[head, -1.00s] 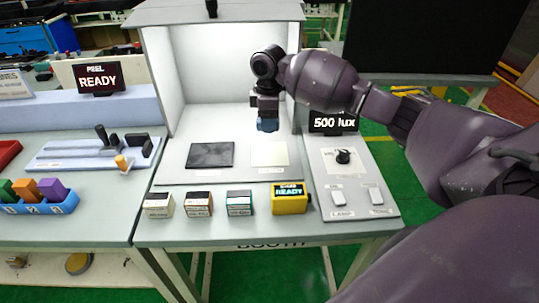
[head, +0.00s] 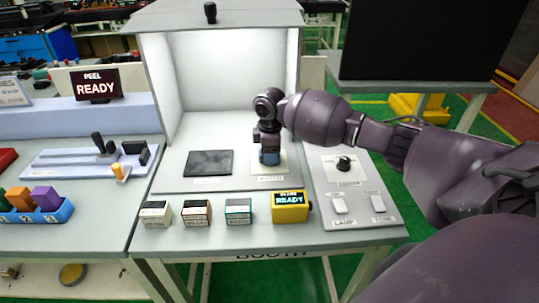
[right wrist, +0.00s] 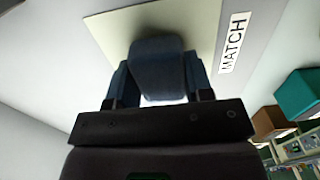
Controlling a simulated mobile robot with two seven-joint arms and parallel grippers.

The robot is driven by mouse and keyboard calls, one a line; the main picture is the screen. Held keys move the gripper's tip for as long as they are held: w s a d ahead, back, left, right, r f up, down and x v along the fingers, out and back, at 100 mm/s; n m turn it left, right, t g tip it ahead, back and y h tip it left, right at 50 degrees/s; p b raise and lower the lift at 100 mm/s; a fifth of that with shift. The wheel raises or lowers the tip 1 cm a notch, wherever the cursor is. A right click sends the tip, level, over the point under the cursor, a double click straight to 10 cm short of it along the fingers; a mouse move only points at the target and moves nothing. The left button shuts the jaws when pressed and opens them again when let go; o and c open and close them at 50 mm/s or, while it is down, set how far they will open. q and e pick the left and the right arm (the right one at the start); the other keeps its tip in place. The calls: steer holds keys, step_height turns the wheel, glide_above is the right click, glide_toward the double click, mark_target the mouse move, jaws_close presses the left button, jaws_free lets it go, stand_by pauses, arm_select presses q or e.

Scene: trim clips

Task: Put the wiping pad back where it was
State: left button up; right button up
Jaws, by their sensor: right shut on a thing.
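The wiping pad seems to be the blue-grey block (right wrist: 160,70) between my right fingers; it also shows at the gripper's lower end in the head view (head: 270,158). My right gripper (right wrist: 157,88) is shut on it and points down inside the lit booth. The pad is over the cream square (head: 258,169), labelled MATCH in the right wrist view, and hides part of it. I cannot tell whether pad and square touch. My left gripper is not in view.
A dark square plate (head: 209,163) lies left of the cream square. A panel with a knob (head: 344,163) is on the right. The booth walls (head: 230,80) enclose back and sides.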

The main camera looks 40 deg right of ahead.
steer(key=shift+f, duration=0.35)
steer(key=o, duration=0.9)
step_height(320, 180, up, 12)
steer(key=shift+r+p, duration=0.15)
steer(key=shift+p, duration=0.6)
